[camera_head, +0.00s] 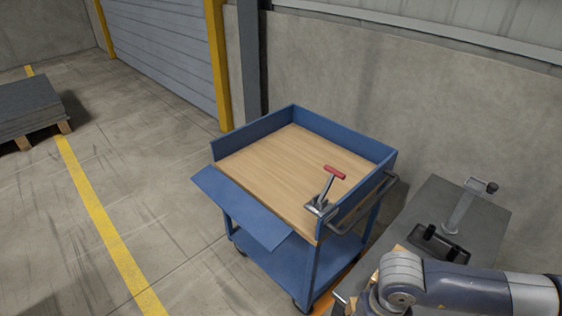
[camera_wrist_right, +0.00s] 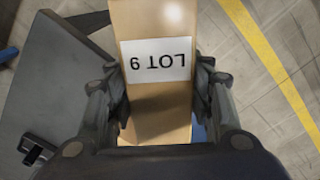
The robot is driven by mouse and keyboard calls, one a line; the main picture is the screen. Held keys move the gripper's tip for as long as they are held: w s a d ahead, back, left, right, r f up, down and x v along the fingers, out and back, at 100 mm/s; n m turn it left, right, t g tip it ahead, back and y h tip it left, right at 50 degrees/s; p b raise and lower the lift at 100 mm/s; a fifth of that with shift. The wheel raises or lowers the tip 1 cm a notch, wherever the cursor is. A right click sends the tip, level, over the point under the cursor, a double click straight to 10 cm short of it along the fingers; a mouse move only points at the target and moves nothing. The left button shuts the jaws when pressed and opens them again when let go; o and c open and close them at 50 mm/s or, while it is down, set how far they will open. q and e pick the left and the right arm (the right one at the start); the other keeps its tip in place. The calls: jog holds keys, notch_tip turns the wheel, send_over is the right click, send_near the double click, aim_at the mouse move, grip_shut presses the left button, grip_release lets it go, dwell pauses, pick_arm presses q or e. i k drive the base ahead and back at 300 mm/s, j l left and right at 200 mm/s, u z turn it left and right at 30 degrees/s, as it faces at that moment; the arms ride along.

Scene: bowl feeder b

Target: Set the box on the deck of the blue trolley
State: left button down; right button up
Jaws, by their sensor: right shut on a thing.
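The blue trolley (camera_head: 262,262) stands in the middle of the head view. Its bare wooden deck (camera_head: 270,165) has raised blue walls at the back and sides, and the blue front panel (camera_head: 240,207) is folded outward. A clamp with a red handle (camera_head: 334,172) stands at the deck's right corner. In the right wrist view my right gripper (camera_wrist_right: 158,90) is shut on the tan cardboard box (camera_wrist_right: 155,22), with a finger on each side. In the head view my right arm mostly hides the gripper and box, right of the trolley. My left gripper is not in view.
A dark grey table (camera_head: 480,215) with a black handled item (camera_head: 438,243) and an upright metal post (camera_head: 463,205) stands right of the trolley. The trolley's push handle (camera_head: 375,205) faces it. A concrete wall is behind. The floor to the left is clear up to a loaded pallet (camera_head: 28,110).

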aim_at(283, 162)
jog(key=i+j, duration=0.2)
jog(key=i+j+z, duration=0.15)
jog(key=j, duration=0.3)
jog(key=i+j, duration=0.25)
jog(key=i+j+z, duration=0.1)
jog(key=j, duration=0.3)
jog(key=i+j, duration=0.25)
jog(key=j, duration=0.15)
jog(key=i+j+z, duration=0.1)
jog(key=i+j, duration=0.25)
jog(key=i, duration=0.2)
jog(key=i+j+z, duration=0.15)
jog(key=i+j, duration=0.2)
jog(key=i, duration=0.15)
